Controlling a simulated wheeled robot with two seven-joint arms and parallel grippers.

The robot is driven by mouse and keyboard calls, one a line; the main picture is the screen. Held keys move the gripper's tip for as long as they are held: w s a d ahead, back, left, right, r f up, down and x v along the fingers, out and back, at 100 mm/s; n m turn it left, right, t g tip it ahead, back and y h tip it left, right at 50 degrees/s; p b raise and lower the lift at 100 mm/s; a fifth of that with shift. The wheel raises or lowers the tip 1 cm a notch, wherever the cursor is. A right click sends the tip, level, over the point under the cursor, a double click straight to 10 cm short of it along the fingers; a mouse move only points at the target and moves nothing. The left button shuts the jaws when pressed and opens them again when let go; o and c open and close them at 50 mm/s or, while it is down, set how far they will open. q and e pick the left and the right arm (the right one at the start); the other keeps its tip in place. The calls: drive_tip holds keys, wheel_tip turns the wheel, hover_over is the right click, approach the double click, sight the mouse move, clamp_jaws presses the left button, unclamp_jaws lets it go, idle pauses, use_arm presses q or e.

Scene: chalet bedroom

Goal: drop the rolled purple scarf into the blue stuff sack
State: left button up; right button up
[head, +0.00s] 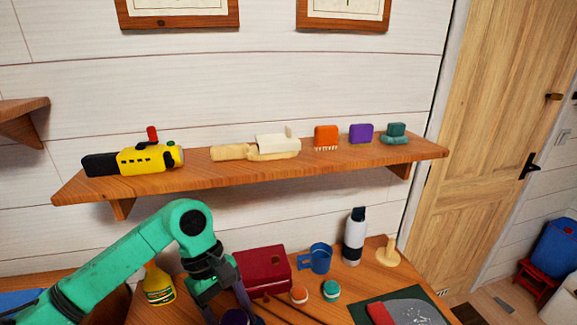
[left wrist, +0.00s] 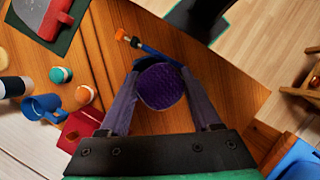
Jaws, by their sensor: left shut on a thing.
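My left gripper (left wrist: 158,88) is shut on a dark purple roll, which looks like the rolled purple scarf (left wrist: 162,87). Its round, textured end faces the wrist camera between the two fingers. In the head view only a little of the purple roll (head: 243,319) shows at the bottom edge, below the gripper (head: 228,299). The blue stuff sack is not clearly identifiable. A blue object (head: 20,299) is cut off at the lower left and probably shows in the wrist view's lower right corner (left wrist: 299,160). Another blue object (head: 556,247) rests on a red stool at far right. My right gripper is not in view.
The wooden table (head: 335,284) holds a red box (head: 264,270), blue mug (head: 317,259), bottle (head: 354,236), small jars (head: 331,290) and a yellow bottle (head: 158,285). A wall shelf (head: 230,175) with several items is above my arm. Wooden floor (left wrist: 270,35) lies beyond the table edge.

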use_arm(q)
drive_tip(key=shift+w+f, duration=0.35)
drive_tip(key=shift+f, duration=0.2)
drive_tip(key=shift+s, duration=0.1)
drive_tip(key=o, duration=1.1)
drive_tip(key=shift+s+r, duration=0.1)
drive_tip(key=o, duration=0.3)
drive_tip(key=shift+s, duration=0.1)
drive_tip(key=shift+w+a+r, duration=0.1)
drive_tip(key=shift+w+r, duration=0.1)
drive_tip(key=shift+w, duration=0.05)
drive_tip(key=b+v, duration=0.1)
drive_tip(key=v, duration=1.3)
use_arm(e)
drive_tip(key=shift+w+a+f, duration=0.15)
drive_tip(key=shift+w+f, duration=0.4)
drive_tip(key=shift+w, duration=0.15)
